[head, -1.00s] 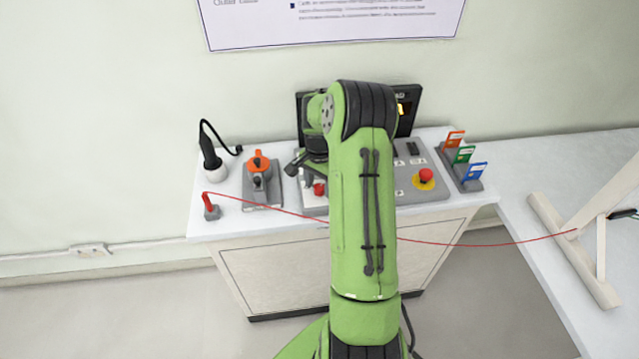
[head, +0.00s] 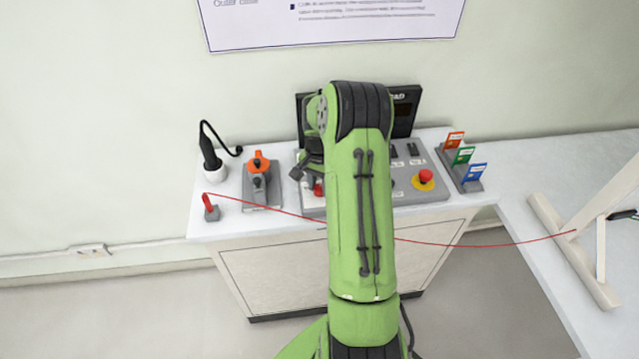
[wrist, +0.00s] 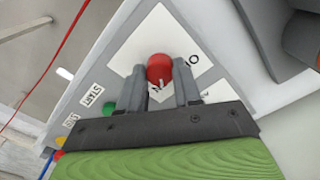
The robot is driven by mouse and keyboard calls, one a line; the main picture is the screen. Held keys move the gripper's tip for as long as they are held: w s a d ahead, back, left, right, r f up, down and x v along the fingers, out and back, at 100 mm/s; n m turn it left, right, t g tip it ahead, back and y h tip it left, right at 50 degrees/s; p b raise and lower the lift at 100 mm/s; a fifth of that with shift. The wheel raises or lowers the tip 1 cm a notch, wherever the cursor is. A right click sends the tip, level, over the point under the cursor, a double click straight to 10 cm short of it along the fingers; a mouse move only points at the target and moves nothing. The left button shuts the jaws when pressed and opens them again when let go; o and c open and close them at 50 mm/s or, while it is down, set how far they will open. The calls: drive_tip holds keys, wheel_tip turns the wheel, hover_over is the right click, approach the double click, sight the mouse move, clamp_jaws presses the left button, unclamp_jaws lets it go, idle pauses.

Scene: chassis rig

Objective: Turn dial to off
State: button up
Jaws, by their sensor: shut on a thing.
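The red dial (wrist: 160,69) sits on a white label plate on the grey control panel (head: 402,192). In the wrist view it is between the two grey fingertips of my gripper (wrist: 161,84), which is shut on it. A small pale mark shows on the dial's near lower side. Lettering around the dial is partly covered by the dial and fingers, so I cannot read its setting. In the head view my arm hides much of the panel, and only a bit of the red dial (head: 318,189) shows below my gripper (head: 308,176).
A green button (wrist: 109,108) lies left of the fingers. A red emergency button (head: 425,176) is on the panel's right. An orange-handled device (head: 260,180) and a red post (head: 210,207) with a red cable stand left. A dark screen (head: 404,108) is behind, a card rack (head: 463,172) right.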

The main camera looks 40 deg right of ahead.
drive_tip(key=n, duration=0.4)
drive_tip(key=shift+n, duration=0.3)
drive_tip(key=n, duration=0.3)
drive_tip(key=shift+n, duration=0.3)
drive_tip(key=n, duration=0.4)
drive_tip(key=shift+n, duration=1.7)
drive_tip(key=shift+w, duration=0.1)
drive_tip(key=o, duration=1)
drive_tip(key=shift+o, duration=0.2)
